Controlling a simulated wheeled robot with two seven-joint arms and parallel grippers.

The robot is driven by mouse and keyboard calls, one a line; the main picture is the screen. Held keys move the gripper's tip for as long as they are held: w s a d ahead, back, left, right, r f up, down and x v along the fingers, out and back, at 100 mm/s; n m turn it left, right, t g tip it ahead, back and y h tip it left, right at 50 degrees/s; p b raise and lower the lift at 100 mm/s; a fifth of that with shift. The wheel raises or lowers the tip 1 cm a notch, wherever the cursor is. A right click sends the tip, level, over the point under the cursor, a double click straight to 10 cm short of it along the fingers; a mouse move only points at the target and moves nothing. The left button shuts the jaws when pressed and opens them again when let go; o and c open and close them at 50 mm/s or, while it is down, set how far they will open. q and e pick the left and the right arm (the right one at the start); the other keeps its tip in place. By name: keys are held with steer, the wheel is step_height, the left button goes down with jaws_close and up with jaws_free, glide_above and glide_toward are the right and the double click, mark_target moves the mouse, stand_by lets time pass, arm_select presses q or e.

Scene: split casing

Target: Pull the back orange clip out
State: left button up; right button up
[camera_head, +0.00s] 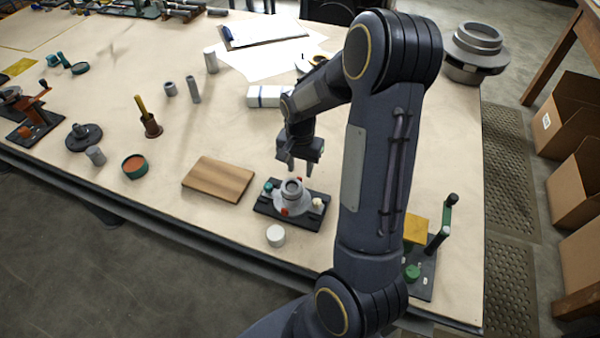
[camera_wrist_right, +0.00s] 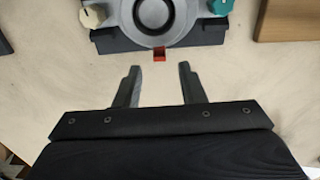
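The grey round casing (camera_head: 291,196) sits on a dark base plate (camera_head: 262,208) on the table. The back orange clip (camera_wrist_right: 159,54) shows in the right wrist view as a small red-orange block at the casing's near rim. Another orange clip (camera_head: 284,211) shows on the casing's front side. My right gripper (camera_head: 298,166) is behind the casing, pointing down. In the right wrist view its two fingers (camera_wrist_right: 160,67) are apart and empty, short of the clip and roughly in line with it. My left gripper is not in view.
A teal knob (camera_wrist_right: 222,6) and a cream knob (camera_wrist_right: 93,15) flank the casing. A wooden board (camera_head: 218,180) lies to its left and a white cylinder (camera_head: 276,236) in front. A white box (camera_head: 264,96) stands behind. My right arm hides table to the right.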

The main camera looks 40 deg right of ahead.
steer(key=shift+r, duration=2.15)
